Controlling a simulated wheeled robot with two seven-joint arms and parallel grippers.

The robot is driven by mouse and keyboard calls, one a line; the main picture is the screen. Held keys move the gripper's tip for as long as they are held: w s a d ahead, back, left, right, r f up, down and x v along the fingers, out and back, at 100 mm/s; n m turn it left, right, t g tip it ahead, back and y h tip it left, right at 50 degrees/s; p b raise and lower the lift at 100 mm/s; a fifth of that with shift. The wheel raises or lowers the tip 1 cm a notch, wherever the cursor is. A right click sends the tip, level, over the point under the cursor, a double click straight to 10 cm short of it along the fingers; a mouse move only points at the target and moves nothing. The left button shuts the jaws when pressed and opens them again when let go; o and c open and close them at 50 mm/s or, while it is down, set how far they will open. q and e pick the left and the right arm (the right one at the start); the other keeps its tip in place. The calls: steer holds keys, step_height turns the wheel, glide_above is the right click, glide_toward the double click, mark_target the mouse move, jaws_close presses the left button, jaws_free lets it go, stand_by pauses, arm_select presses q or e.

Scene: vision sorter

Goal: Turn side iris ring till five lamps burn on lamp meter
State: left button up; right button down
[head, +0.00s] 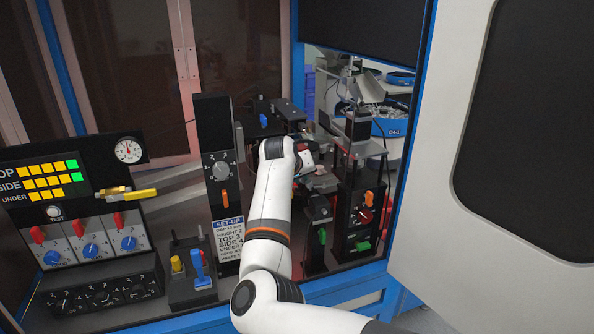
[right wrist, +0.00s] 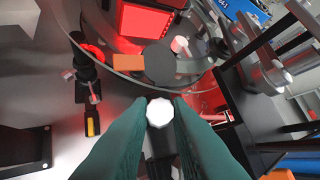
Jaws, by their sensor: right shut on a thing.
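The lamp meter (head: 48,180) stands at the left in the head view, with rows marked TOP, SIDE and UNDER. Several lamps burn in each row, yellow, with green ones at the right ends of the TOP and SIDE rows. My right arm reaches into the machine, and its wrist hides most of the gripper there. In the right wrist view my right gripper (right wrist: 160,102) is shut on a pale, many-sided piece (right wrist: 160,113) between its teal fingertips. I cannot tell for certain whether this is the side iris ring. My left gripper is not in view.
A clear disc's edge (right wrist: 135,85) curves just beyond the fingertips, near a dark round part (right wrist: 165,62). In the head view a set-up sign (head: 228,240) and a black post with a grey dial (head: 221,170) stand left of my arm. A red knob (head: 364,216) is to its right.

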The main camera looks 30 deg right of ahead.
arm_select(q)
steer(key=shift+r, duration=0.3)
arm_select(e)
steer(key=shift+s+d+f+y, duration=0.1)
steer(key=shift+f+y, duration=0.1)
steer(key=shift+y, duration=0.1)
